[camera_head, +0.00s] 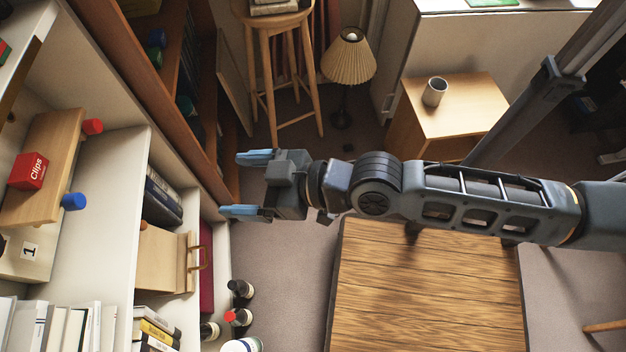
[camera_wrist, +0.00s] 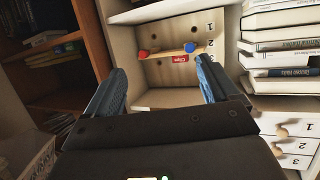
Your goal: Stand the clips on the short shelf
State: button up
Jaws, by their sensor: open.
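The clips are a small red box (camera_head: 28,171) with white "Clips" lettering. In the head view it is at the left, against a short wooden plank (camera_head: 58,150) inside the white bookcase. A red peg (camera_head: 92,126) and a blue peg (camera_head: 74,201) stick out by the plank. In the wrist view the red box (camera_wrist: 181,59) shows just below the plank's line, between my fingers; I cannot tell exactly how it rests. My gripper (camera_head: 240,185) is open and empty, in free air to the right of the bookcase, its fingers pointing at it.
Books (camera_head: 60,325) fill the near part of the bookcase; a book stack (camera_wrist: 280,50) is right of the plank. Several bottles (camera_head: 240,289) stand near the bookcase's foot. A wooden table (camera_head: 430,300) is below my arm. A lamp (camera_head: 348,60) and stool (camera_head: 270,20) stand beyond.

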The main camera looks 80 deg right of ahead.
jog(key=s+a+r, duration=0.1)
jog(key=s+r, duration=0.3)
jog(key=s, duration=0.3)
jog(key=s+a+r, duration=0.1)
jog(key=s+r, duration=0.3)
jog(key=s, duration=0.3)
jog(key=shift+s+a+r, duration=0.2)
jog(key=shift+s+a, duration=0.1)
jog(key=shift+s, duration=0.05)
